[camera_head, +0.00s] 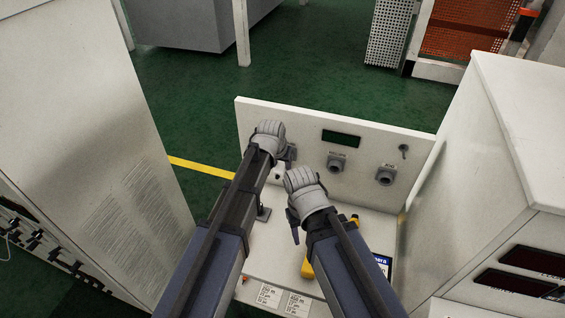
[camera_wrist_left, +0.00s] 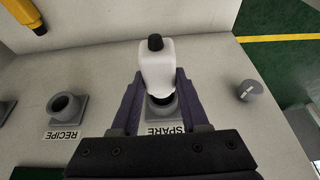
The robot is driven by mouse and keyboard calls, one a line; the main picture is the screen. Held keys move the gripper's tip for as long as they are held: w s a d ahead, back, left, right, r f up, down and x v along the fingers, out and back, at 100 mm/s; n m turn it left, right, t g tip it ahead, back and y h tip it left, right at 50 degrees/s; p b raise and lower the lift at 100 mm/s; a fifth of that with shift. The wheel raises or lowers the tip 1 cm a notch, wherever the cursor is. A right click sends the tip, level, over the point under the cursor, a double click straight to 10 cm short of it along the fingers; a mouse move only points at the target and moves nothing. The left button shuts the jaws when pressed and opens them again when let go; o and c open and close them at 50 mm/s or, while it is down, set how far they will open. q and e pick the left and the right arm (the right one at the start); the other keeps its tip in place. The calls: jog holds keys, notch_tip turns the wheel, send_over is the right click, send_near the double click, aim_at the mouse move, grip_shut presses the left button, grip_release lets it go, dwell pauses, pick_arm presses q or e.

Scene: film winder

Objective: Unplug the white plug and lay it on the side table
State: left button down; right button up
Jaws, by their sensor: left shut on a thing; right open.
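The white plug (camera_wrist_left: 157,68) with a black end sits between the fingers of my left gripper (camera_wrist_left: 155,95), which is shut on it. It stands at the grey socket (camera_wrist_left: 160,108) labelled SPARE; its lower end meets the socket mouth, and how deep it sits is hidden. In the head view my left gripper (camera_head: 286,158) is at the left part of the upright white panel, and a little of the white plug (camera_head: 279,173) shows below it. My right gripper (camera_head: 296,232) is open and lower, over the white shelf, mostly hidden by its wrist. I cannot tell which surface is the side table.
Two more grey sockets (camera_head: 337,162) (camera_head: 386,175) and a dark display (camera_head: 341,138) are on the panel. The white shelf (camera_head: 262,255) holds a yellow tool (camera_head: 307,267), a blue-edged item (camera_head: 384,263) and paper labels (camera_head: 270,296). Tall white cabinets stand on both sides.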

aim_at(278, 172)
pick_arm(q)
jog(key=shift+s+a, duration=0.2)
jog(key=shift+s, duration=0.35)
jog(key=shift+s, duration=0.2)
jog(key=shift+s+a, duration=0.1)
jog(key=shift+s, duration=0.05)
jog(key=shift+s+a, duration=0.3)
jog(key=shift+s, duration=0.6)
